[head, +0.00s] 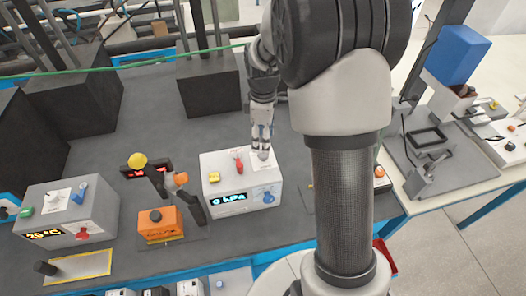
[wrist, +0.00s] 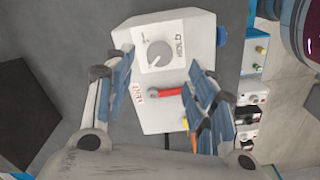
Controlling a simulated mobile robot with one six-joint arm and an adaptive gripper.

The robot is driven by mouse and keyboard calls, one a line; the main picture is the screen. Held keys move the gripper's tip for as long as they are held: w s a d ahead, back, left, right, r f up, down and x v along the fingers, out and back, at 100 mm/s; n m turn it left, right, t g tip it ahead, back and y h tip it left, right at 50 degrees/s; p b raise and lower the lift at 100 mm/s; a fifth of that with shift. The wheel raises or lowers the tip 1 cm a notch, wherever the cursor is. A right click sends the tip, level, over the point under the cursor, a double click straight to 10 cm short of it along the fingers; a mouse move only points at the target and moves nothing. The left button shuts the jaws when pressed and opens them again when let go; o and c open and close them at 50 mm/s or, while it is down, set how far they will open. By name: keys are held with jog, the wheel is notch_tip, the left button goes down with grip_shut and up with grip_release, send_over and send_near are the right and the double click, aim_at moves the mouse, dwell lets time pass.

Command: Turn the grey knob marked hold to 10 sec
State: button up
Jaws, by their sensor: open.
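The grey knob (wrist: 159,53) marked HOLD sits on a white plate on top of the white box (wrist: 178,28). Small marks surround the knob, but I cannot read its setting. In the head view the knob (head: 263,155) is at the back right of the white box (head: 215,189), partly hidden by my gripper (head: 262,143). In the wrist view my gripper (wrist: 161,60) is open, with one finger on either side of the knob in the picture and nothing between them. I cannot tell whether the fingers touch the knob.
A red lever (wrist: 168,92) beside a VENT label is close to the knob. The box's front has a lit "0 hPa" display (head: 231,199). A grey "20 °C" box (head: 50,220) and an orange unit (head: 160,223) stand to the left. Dark bench top lies behind the box.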

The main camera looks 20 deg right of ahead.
aim_at(263, 156)
notch_tip(263, 156, down, 6)
jog(key=shift+f+b, duration=0.1)
jog(key=shift+b, duration=0.35)
jog(key=c, duration=1.1)
